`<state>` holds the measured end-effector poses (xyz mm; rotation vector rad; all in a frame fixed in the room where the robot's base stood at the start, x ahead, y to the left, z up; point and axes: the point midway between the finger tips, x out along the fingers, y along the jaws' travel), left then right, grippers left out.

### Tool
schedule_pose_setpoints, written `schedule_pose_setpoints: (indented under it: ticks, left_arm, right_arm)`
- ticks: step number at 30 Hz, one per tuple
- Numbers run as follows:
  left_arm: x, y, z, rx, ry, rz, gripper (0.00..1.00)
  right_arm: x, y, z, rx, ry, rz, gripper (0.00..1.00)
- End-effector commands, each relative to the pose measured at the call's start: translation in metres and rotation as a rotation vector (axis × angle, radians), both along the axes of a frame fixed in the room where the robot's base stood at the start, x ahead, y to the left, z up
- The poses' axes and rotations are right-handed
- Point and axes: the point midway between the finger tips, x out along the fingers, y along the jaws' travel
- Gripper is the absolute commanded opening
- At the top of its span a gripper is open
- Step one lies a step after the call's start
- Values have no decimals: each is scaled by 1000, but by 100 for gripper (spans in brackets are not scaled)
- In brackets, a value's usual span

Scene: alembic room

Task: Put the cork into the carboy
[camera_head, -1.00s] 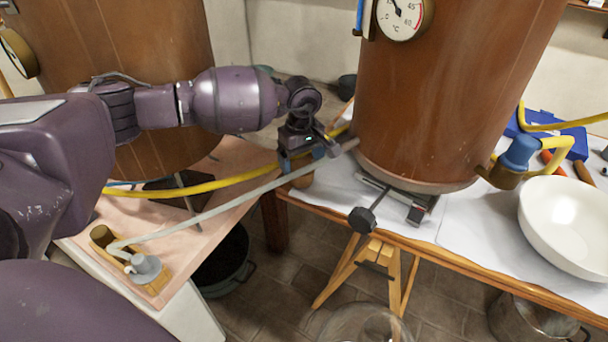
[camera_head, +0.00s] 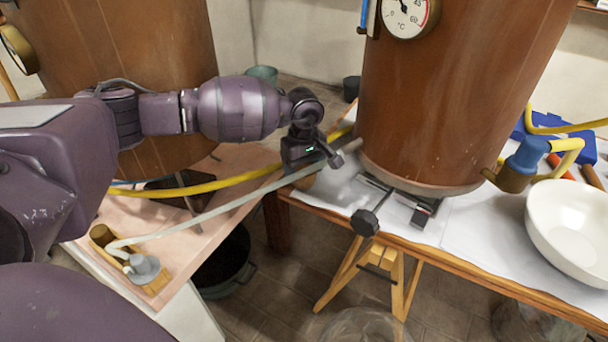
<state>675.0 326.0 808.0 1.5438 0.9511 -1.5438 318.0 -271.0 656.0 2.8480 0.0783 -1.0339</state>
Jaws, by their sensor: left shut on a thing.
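My left gripper (camera_head: 305,166) is at the left end of the right-hand table, just left of the right copper vessel. It is shut on a small brown piece, which looks like the cork (camera_head: 307,183). Only a little of the cork shows below the gripper, and the fingertips are mostly hidden. The clear glass carboy (camera_head: 362,326) stands on the floor at the bottom edge, below and to the right of the gripper. Only its upper part is in view. My right gripper is not in view.
The right copper vessel (camera_head: 440,100) stands on the wooden table (camera_head: 400,243). A grey pipe (camera_head: 215,208) and a yellow hose (camera_head: 215,184) cross near my gripper. A white bowl (camera_head: 570,225) is at the right. A wooden trestle (camera_head: 385,275) stands beside the carboy.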

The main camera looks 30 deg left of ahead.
Motion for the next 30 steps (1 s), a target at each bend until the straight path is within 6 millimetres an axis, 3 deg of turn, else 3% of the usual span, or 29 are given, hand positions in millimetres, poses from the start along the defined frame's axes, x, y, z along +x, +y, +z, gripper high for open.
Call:
schedule_pose_setpoints:
  ticks: [30]
  left_arm:
    - [0,0,33,0,-1,0,50]
  right_arm:
    - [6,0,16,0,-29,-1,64]
